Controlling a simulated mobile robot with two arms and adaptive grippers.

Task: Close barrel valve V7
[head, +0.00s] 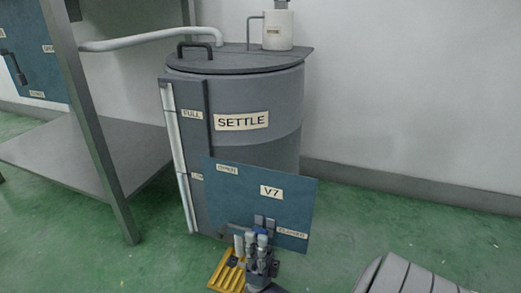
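The V7 valve panel (295,192) is a blue plate in front of the lower part of the grey barrel marked SETTLE (283,95). Its OPEN label (227,169) is at the upper left and its CLOSED label (292,234) at the lower right. My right gripper (257,240) is in front of the panel's lower edge, left of the CLOSED label. Its fingers point up and cover the part of the panel where a handle could be. I cannot tell whether they touch or hold a handle. My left gripper is not in view.
A yellow slatted piece (227,272) is low beside my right gripper. A grey metal shelf (90,150) stands left of the barrel, with another blue panel (38,55) beyond it. A pipe (150,40) runs above.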

